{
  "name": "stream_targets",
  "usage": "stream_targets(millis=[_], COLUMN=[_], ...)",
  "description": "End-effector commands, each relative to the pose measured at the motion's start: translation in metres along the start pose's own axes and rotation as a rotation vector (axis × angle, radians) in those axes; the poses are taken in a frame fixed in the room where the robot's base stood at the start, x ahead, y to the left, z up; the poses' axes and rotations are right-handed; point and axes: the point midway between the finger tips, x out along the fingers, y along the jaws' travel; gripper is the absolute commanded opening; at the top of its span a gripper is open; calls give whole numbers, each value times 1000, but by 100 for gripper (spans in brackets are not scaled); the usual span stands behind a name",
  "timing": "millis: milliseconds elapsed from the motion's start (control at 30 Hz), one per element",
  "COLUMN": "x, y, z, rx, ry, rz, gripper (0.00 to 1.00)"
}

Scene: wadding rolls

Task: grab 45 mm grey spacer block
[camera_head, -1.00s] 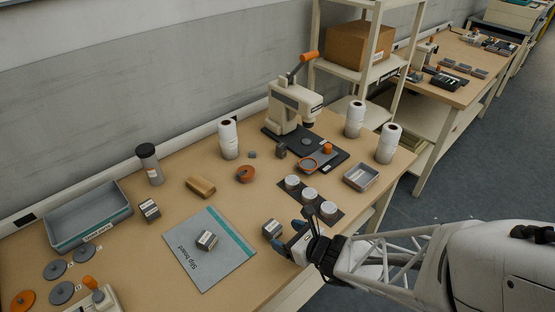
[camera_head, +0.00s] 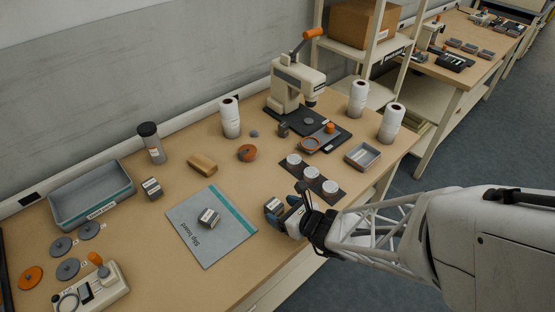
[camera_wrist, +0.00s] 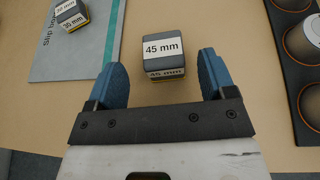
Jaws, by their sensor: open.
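The grey spacer block (camera_wrist: 165,53) labelled "45 mm" stands on the bench in the wrist view, upright, with its label also on the near face. My gripper (camera_wrist: 160,75) is open, with one blue finger to the left of the block and one to the right. The block lies between and slightly beyond the fingertips, with a gap on both sides. In the head view the block (camera_head: 273,205) shows at the tip of my gripper (camera_head: 286,208), partly hidden by it.
A "Slip board" (camera_head: 204,245) lies to the left and carries another grey block (camera_head: 209,217). A dark tray (camera_head: 332,196) with white-topped cylinders sits close on the right. A third block (camera_head: 152,188) stands near the grey bin (camera_head: 91,213). Bare bench surrounds the 45 mm block.

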Motion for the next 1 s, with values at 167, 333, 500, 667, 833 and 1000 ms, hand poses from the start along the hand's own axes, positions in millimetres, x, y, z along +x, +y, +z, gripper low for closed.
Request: stream_targets(millis=[167,333,500,667,833,1000], x=[1,11,30,45,52,52], y=[0,-1,-3,-3,-3,-3], z=[0,0,0,1,0,0], rx=[0,-1,0,0,-1,0], ry=[0,1,1,0,0,0], rz=[0,1,2,1,0,0], gripper=[77,77,77,77,77,77])
